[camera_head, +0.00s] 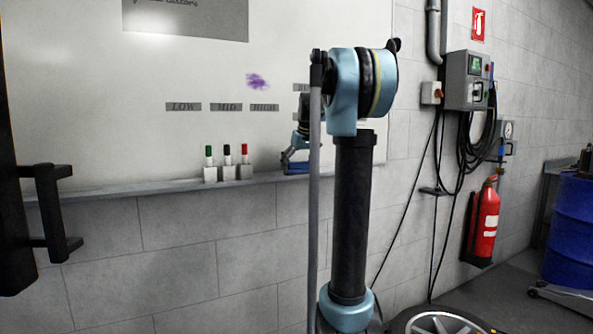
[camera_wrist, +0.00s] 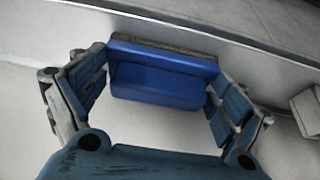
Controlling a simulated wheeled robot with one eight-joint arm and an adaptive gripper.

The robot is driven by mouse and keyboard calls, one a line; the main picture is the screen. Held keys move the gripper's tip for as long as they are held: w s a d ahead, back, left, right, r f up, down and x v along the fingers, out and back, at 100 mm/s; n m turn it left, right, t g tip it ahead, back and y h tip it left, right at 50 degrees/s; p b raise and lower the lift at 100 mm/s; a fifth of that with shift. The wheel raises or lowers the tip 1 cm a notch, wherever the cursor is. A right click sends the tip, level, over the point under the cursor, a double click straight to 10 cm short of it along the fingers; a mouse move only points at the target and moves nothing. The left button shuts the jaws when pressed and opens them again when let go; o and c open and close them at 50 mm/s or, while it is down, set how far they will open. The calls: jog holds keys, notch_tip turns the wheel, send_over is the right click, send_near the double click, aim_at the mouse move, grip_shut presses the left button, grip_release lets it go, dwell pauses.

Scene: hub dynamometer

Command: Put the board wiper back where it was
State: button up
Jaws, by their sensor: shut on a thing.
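The board wiper (camera_wrist: 158,83) is a blue block with a dark grey pad along one side, seen between the fingers in the wrist view. My gripper (camera_wrist: 157,92) is shut on its two ends. In the head view the blue wiper (camera_head: 296,168) shows low at the board's ledge (camera_head: 130,188), right of the pens. My gripper (camera_head: 293,158) is there with it, partly hidden behind my arm. Whether the wiper rests on the ledge or is just above it, I cannot tell.
Green, black and red markers (camera_head: 227,160) stand in white holders on the ledge, left of my gripper. The whiteboard (camera_head: 80,110) has a purple smudge (camera_head: 257,81) above the LOW, MID and HIGH labels. A fire extinguisher (camera_head: 484,222) and wall box (camera_head: 467,80) are at right.

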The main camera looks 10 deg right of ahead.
jog(key=o, duration=1.4)
jog(key=shift+f, duration=0.15)
jog(key=v, duration=1.2)
jog(key=shift+s, duration=0.1)
jog(key=s+f+m, duration=0.1)
jog(key=s+f, duration=1.2)
jog(key=s+a+f+m+g+h, duration=0.1)
jog(key=s+f, duration=1.2)
jog(key=f, duration=0.1)
jog(key=s+f+m+g, duration=0.1)
jog(key=s+f, duration=1.2)
jog(key=f, duration=0.1)
jog(key=shift+s+a+f, duration=0.25)
jog(key=shift+s+a, duration=0.1)
jog(key=shift+s, duration=0.05)
